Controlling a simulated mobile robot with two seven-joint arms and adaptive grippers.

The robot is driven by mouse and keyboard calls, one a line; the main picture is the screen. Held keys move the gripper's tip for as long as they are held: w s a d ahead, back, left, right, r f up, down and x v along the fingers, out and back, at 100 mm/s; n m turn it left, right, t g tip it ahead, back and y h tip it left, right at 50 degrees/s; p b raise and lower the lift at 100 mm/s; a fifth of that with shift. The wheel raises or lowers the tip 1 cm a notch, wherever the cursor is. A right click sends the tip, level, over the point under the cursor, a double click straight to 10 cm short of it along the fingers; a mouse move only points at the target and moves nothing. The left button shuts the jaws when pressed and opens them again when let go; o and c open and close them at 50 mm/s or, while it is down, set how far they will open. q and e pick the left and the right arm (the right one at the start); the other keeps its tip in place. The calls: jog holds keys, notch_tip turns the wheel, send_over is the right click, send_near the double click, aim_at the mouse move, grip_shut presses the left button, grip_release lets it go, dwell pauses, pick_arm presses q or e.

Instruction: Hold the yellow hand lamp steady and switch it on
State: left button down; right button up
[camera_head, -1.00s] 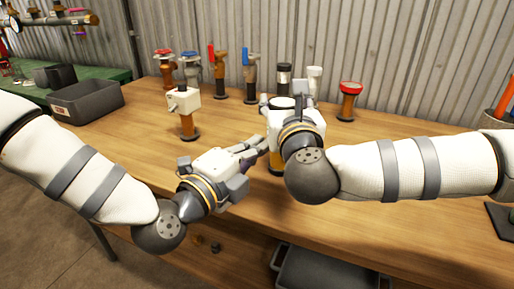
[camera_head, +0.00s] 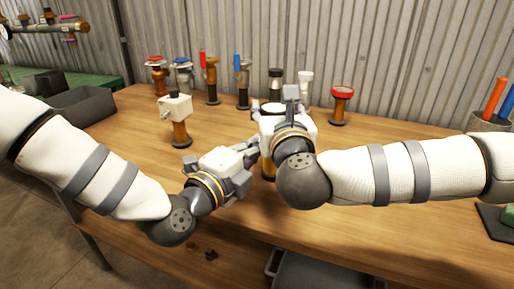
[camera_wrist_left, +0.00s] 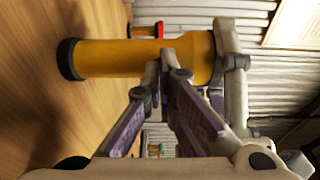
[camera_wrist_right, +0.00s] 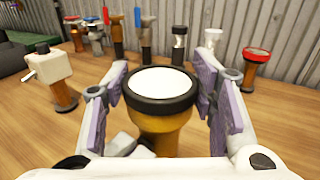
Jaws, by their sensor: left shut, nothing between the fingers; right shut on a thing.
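The yellow hand lamp (camera_wrist_right: 160,132) stands upright on the table, with a black collar and a white round top in the right wrist view. My right gripper (camera_wrist_right: 162,84) is shut on it, one finger on each side of the head. In the head view the right gripper (camera_head: 274,112) hides most of the lamp; its lower body (camera_head: 268,166) shows. My left gripper (camera_head: 252,147) is shut and empty, its fingertips close to the lamp's side. The left wrist view shows the lamp's yellow body (camera_wrist_left: 120,58) just beyond the fingertips; contact is unclear. No switch can be made out.
A white box on a brown post (camera_head: 175,108) stands left of the lamp. Several valves and fittings, including a red-topped one (camera_head: 342,105), line the table's back. A dark bin (camera_head: 85,108) is at the left.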

pick_arm(q)
jog(key=shift+w+d, duration=0.1)
jog(key=shift+w, duration=0.1)
pick_arm(e)
jog(key=o, duration=1.5)
pick_arm(q)
jog(key=v, duration=0.6)
pick_arm(e)
jog(key=shift+s, duration=0.15)
